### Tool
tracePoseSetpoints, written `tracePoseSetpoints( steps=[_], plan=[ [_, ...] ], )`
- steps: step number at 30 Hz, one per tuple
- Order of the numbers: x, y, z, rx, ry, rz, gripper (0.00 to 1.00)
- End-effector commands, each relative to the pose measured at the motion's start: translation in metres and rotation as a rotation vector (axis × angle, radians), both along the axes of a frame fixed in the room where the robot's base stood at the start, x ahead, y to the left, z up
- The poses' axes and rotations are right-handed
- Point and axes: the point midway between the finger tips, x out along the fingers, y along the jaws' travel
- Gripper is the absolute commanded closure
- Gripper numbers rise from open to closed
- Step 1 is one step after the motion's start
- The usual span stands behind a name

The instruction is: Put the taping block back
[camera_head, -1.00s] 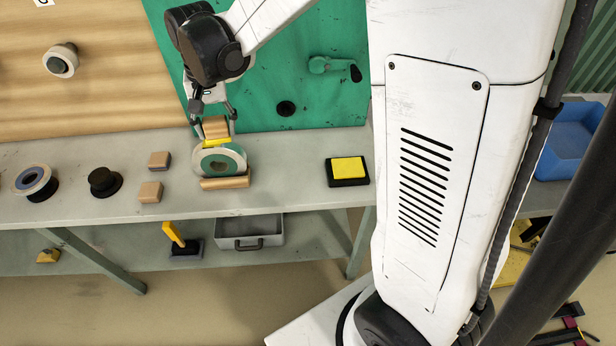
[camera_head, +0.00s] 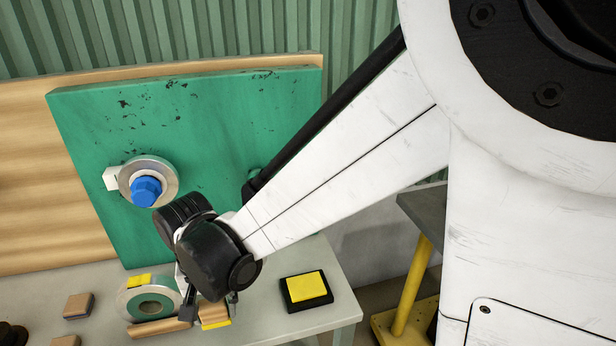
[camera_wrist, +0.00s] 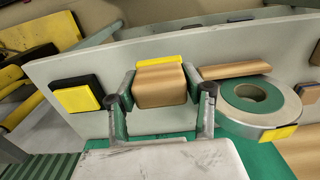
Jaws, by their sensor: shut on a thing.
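The taping block (camera_head: 214,311), light wood with a yellow lower edge, is held between the fingers of my gripper (camera_head: 207,308), just right of the tape roll. In the wrist view the block (camera_wrist: 160,84) sits between the two fingertips (camera_wrist: 162,97), its yellow strip along the far edge. It is over the grey bench; I cannot tell if it touches it.
A black tray with a yellow pad (camera_head: 306,288) lies on the bench (camera_head: 335,300), right of my gripper, with bare bench between. Wooden blocks (camera_head: 78,305) lie to the left. A green panel (camera_head: 250,140) with a blue-knobbed disc (camera_head: 146,190) stands behind.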

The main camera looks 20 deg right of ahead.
Motion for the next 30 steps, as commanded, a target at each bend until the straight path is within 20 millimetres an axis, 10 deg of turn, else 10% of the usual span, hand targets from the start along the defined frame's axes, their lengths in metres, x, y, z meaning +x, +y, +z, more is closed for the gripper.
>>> tracePoseSetpoints(
  steps=[12,30],
  plan=[
    [0.049,-0.057,-0.045,0.000,0.000,-0.003,0.94],
    [0.054,-0.063,-0.090,0.000,0.000,-0.001,0.94]
  ],
)
